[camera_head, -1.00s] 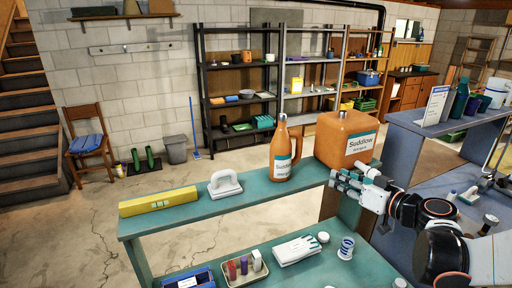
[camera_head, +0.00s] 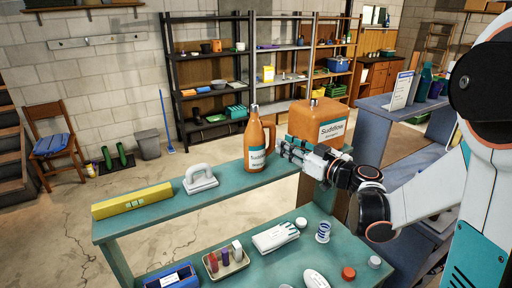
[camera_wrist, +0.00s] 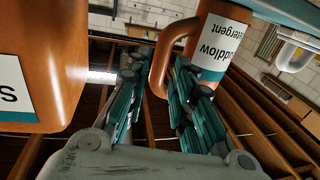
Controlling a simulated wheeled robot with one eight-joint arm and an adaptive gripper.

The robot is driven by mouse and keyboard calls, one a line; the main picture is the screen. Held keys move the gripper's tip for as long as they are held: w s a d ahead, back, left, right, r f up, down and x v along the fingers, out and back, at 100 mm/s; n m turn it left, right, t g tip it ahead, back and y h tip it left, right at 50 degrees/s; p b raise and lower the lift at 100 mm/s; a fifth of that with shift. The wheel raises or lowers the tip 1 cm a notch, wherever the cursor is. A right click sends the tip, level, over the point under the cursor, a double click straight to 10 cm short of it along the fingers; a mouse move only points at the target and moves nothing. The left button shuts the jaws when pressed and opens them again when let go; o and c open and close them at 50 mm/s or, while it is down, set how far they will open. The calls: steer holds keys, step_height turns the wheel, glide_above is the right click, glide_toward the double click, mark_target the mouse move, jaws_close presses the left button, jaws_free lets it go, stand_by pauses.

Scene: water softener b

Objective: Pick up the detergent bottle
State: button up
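The detergent bottle (camera_head: 256,138) is orange with a handle and a white-and-teal label. It stands upright on the upper teal shelf (camera_head: 225,190). My gripper (camera_head: 287,150) is just right of the bottle, at its handle side, with the fingers pointing at it. In the wrist view the bottle (camera_wrist: 222,45) fills the upper middle, and its label reads "detergent". My gripper (camera_wrist: 158,85) has its two teal-padded fingers spread apart, with the handle showing between and just beyond them. I cannot tell whether either finger touches the handle.
A big orange box-shaped container (camera_head: 318,118) stands right behind my gripper and fills the left of the wrist view (camera_wrist: 45,60). A white-handled tool (camera_head: 200,179) and a yellow box (camera_head: 132,201) lie left on the shelf. Gloves (camera_head: 275,237) and small items lie on the lower level.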

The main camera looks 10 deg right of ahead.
mark_target(261, 137)
steer(key=x, duration=0.5)
steer(key=shift+a+r+b, duration=0.15)
steer(key=shift+r+b, duration=0.05)
steer(key=shift+b, duration=0.2)
jaws_close()
steer(key=shift+r, duration=0.15)
